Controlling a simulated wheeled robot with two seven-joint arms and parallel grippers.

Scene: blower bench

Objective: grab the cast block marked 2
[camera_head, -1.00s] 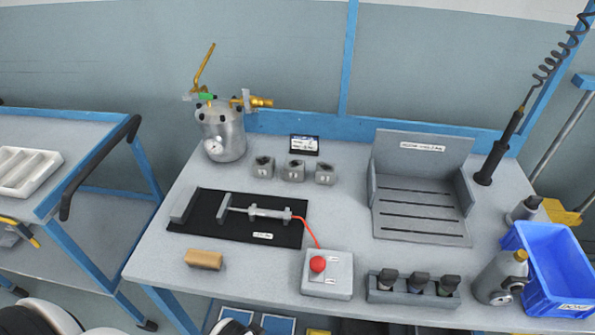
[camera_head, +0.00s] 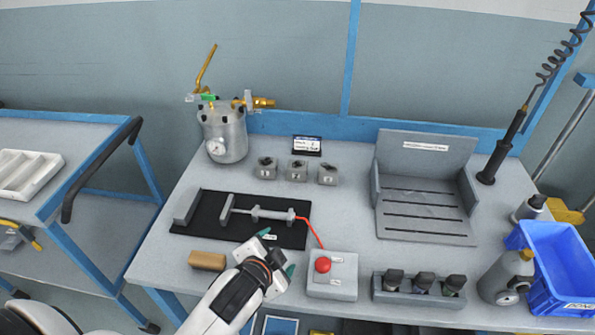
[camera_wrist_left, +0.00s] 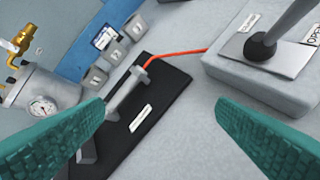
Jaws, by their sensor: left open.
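Three small grey cast blocks stand in a row at the back of the bench: a left one (camera_head: 266,168), a middle one (camera_head: 297,171) and a right one (camera_head: 327,174). Each has a dark hollow on top and a small front label. The numerals are too small to read surely, so I cannot tell which is 2. The blocks also show at the upper left of the left wrist view (camera_wrist_left: 115,54). My left gripper (camera_head: 278,253) is open and empty above the bench front, well short of the blocks; its green fingers frame the wrist view (camera_wrist_left: 160,108).
A black mat (camera_head: 205,225) with a clamp-like fixture lies between gripper and blocks. A red-button box (camera_head: 333,287) is right of the gripper, a tan block (camera_head: 207,261) left. A pressure pot (camera_head: 223,140) stands left of the blocks, a grey slotted stand (camera_head: 425,225) right.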

